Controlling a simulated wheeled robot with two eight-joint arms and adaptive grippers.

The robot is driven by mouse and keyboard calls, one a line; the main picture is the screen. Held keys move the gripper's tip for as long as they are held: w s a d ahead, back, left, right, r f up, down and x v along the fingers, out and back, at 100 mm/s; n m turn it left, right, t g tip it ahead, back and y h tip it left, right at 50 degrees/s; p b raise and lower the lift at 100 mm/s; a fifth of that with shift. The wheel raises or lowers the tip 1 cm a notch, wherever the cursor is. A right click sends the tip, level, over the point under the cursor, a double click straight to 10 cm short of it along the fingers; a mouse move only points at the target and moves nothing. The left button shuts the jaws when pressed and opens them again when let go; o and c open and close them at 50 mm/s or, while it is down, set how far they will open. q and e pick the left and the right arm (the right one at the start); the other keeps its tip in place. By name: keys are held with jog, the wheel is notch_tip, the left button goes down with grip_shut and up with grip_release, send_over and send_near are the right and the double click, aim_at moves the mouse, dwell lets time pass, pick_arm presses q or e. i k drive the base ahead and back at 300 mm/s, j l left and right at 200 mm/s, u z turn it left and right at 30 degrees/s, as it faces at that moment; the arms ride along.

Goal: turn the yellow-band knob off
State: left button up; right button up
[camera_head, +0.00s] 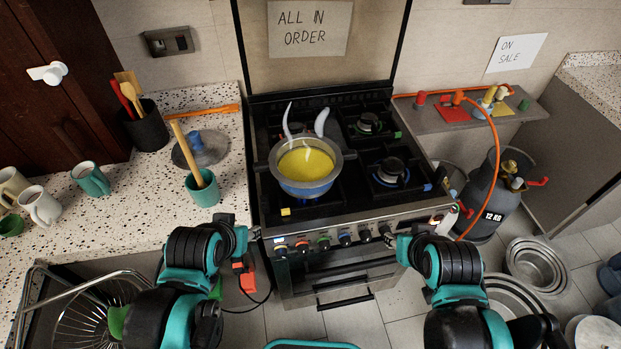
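The stove's front panel (333,254) carries a row of several knobs. One knob (302,246) shows an orange-red mark, one (323,243) green and one (345,239) blue; I cannot make out the yellow band for sure. A yellow tag (286,212) sits on the cooktop's front left corner. A pot of yellow liquid (306,164) stands on the left side of the cooktop. My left gripper (250,233) is by the panel's left end. My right gripper (389,239) is at the panel's right part, close to a knob. Their finger openings are too small to tell.
A speckled counter (140,222) with mugs (90,178) and a utensil cup (202,188) lies left. An orange hose (494,135) runs to a gas cylinder (488,195) at right. Metal pots (537,264) stand on the floor. An oven handle (345,302) juts out below the knobs.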

aim_at(281, 251)
jog(key=k+j+z, duration=0.3)
jog(key=k, duration=0.5)
jog(key=k+z, duration=0.35)
jog(key=k, duration=0.45)
